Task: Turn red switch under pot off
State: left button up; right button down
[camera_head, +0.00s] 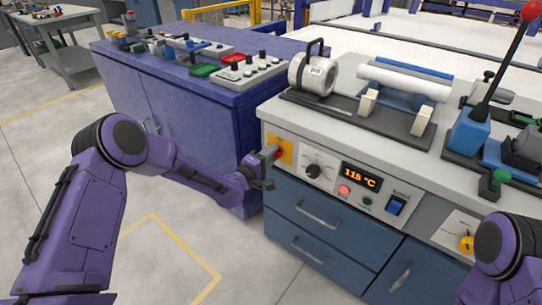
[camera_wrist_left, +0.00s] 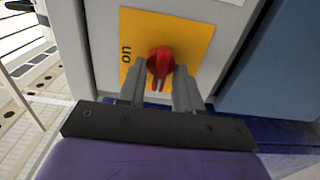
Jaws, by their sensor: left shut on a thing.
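The red switch (camera_wrist_left: 160,60) is a knob on a yellow plate (camera_wrist_left: 190,38) on the front of the grey cabinet. In the wrist view its narrow grip points toward the bottom of the picture, and the letters "on" show on the plate to its left. In the head view the yellow plate (camera_head: 286,153) is at the cabinet's left end, and the knob is mostly hidden. My left gripper (camera_head: 269,160) is at the plate, its fingers on both sides of the knob and shut on it. The white pot (camera_head: 312,76) with a black handle stands on the cabinet top above. My right gripper is out of view.
Right of the switch are a black dial (camera_head: 313,171), a display (camera_head: 361,177) reading about 115 °C, small buttons and a blue rocker switch (camera_head: 396,205). A purple cabinet (camera_head: 185,110) stands left. The floor in front is clear.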

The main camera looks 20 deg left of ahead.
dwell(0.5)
pick_arm(q)
jog(key=o, duration=0.7)
jog(key=shift+c, duration=0.2)
jog(key=v, duration=1)
jog(key=shift+s+p, duration=0.3)
jog(key=shift+a, duration=0.15)
